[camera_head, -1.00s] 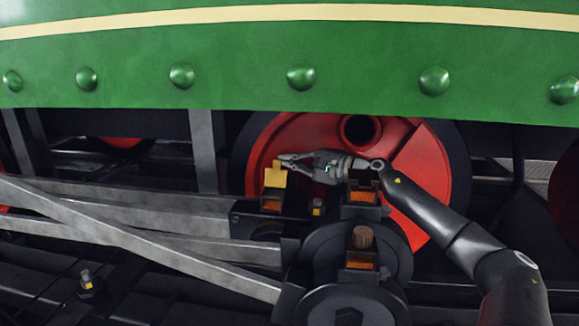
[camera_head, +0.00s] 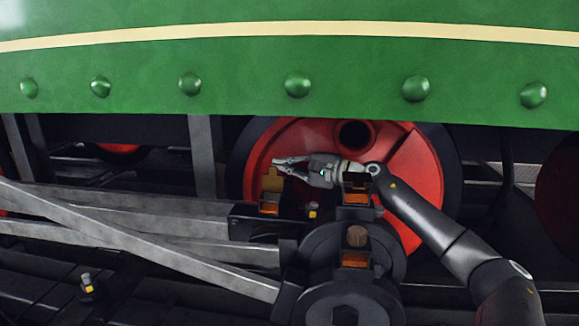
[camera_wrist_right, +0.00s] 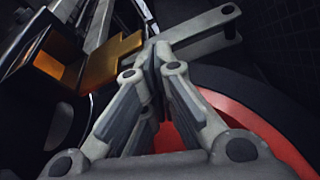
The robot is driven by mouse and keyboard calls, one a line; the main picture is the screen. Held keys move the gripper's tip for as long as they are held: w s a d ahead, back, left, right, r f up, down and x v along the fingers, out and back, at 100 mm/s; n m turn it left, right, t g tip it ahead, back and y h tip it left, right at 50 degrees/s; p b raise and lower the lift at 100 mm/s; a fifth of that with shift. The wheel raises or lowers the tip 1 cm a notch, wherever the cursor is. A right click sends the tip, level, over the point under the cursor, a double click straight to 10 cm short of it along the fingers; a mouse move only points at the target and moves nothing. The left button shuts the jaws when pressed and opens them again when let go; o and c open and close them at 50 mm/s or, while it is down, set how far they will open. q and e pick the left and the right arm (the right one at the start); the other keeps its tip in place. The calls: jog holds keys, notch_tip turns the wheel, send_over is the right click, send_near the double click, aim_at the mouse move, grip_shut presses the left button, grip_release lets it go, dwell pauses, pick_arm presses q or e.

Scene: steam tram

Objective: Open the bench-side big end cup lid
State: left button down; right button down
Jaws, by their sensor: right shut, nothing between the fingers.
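In the head view a small dark oil cup (camera_head: 269,208) with an orange inside sits on the rod end left of my right arm. Its brass-coloured lid (camera_head: 271,183) stands raised at the back of the cup, so the inside shows. The lid (camera_wrist_right: 113,60) and the orange cup inside (camera_wrist_right: 49,65) also show at the left of the right wrist view. My right gripper (camera_head: 278,166) is shut and empty, with its fingertips right by the lid's top edge. I cannot tell whether they touch it. My left gripper is not in view.
Two more cups with orange insides, an upper (camera_head: 356,198) and a lower (camera_head: 355,259), sit to the right; a brown plug (camera_head: 357,236) stands by the lower. A red wheel (camera_head: 417,172) is behind. The green side panel (camera_head: 240,60) hangs above, and grey rods (camera_head: 120,233) cross at left.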

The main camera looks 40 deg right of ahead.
jog(key=shift+s+a, duration=0.15)
notch_tip(320, 180, up, 10)
dwell(1.1)
jog(key=shift+f, duration=0.1)
